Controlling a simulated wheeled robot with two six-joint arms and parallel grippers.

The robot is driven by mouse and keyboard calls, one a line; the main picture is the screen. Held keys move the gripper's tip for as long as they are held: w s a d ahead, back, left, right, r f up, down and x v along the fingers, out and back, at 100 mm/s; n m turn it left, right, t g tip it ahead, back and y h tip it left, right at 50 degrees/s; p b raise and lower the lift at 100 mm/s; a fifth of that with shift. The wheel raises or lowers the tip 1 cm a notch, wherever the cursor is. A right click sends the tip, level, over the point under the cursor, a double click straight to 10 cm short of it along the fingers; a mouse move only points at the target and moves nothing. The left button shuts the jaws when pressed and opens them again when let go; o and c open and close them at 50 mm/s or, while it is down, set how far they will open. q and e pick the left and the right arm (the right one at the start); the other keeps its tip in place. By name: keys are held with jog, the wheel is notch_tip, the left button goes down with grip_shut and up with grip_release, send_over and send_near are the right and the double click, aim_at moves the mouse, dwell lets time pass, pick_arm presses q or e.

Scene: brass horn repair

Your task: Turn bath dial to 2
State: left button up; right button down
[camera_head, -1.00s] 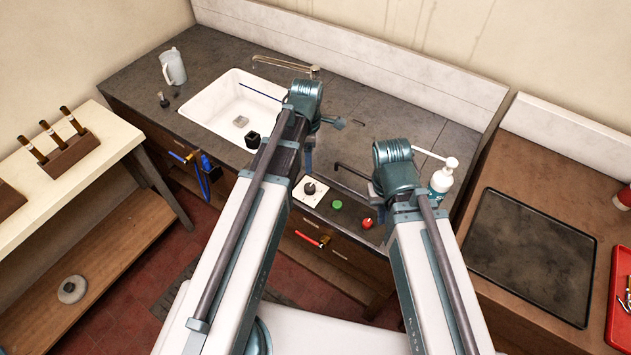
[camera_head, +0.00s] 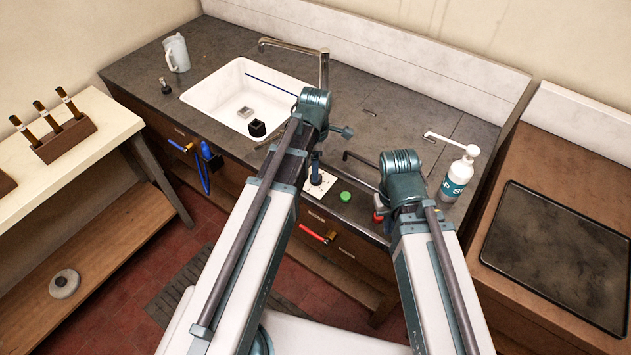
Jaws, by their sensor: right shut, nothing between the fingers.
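The bath dial's white plate (camera_head: 325,190) sits on the front edge of the dark counter, with a dark knob mostly covered by my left gripper (camera_head: 316,176). The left gripper points down at the knob; I cannot tell whether it touches it or how its jaws stand. The dial's marks are too small to read. My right gripper (camera_head: 388,226) is shut and empty, pointing down by the counter's front edge beside a red knob (camera_head: 378,216), which it partly hides.
A green button (camera_head: 345,196) lies between the dial and the red knob. A white sink (camera_head: 215,98) with a tall tap (camera_head: 323,65) is at the back left. A soap bottle (camera_head: 458,178) stands right of my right arm. A dark hooked spout (camera_head: 360,157) rises behind the buttons.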

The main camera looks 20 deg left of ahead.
pick_arm(q)
notch_tip(320, 180, down, 4)
jog(key=b, duration=0.3)
jog(key=shift+f, duration=0.1)
pick_arm(e)
notch_tip(320, 180, down, 4)
jog(key=shift+f, duration=0.15)
pick_arm(q)
jog(key=shift+c, duration=0.3)
grip_shut()
